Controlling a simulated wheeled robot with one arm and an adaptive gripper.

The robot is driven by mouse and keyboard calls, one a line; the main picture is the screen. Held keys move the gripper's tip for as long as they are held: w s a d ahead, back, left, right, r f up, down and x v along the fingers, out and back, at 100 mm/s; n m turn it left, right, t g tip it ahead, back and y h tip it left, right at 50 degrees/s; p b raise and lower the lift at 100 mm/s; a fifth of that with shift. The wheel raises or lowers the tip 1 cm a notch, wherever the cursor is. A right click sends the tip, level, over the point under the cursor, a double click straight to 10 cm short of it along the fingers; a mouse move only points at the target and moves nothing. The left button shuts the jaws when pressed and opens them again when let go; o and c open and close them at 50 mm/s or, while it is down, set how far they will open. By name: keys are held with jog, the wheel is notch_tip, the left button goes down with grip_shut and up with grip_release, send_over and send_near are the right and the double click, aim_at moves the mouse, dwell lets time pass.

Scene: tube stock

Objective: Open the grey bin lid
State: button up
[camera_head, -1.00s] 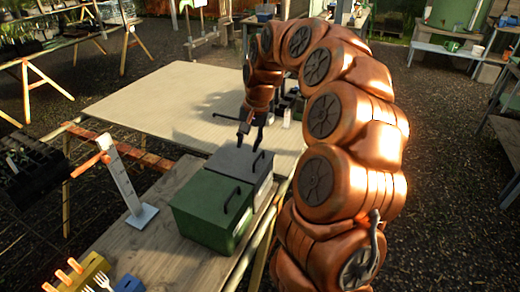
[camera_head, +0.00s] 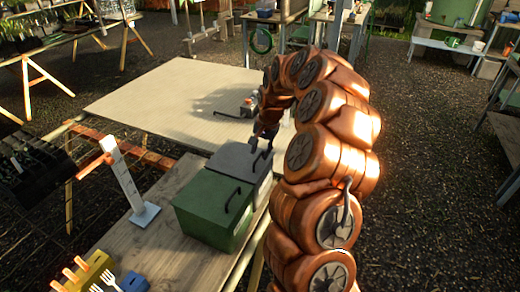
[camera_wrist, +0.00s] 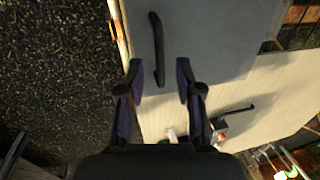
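The grey bin (camera_head: 240,158) stands on the wooden bench with its flat lid shut. A dark bar handle (camera_head: 256,161) sits near the lid's right edge. In the wrist view the grey lid (camera_wrist: 215,40) fills the upper middle, and its handle (camera_wrist: 157,48) runs nearly upright in the picture. My gripper (camera_head: 263,140) is above the far right part of the lid. In the wrist view my gripper (camera_wrist: 160,75) is open, its fingers on either side of the handle's lower end in the picture. I cannot tell the height gap; no contact shows.
A green bin (camera_head: 208,208) with its own handle stands directly in front of the grey one. A white upright stand (camera_head: 128,180) is to the left. A broad pale table (camera_head: 165,100) lies behind, with small items (camera_head: 250,104) on it. Dark gravel is to the right.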

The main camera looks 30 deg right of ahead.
jog(key=shift+w+f, duration=0.1)
jog(key=shift+f, duration=0.45)
grip_shut()
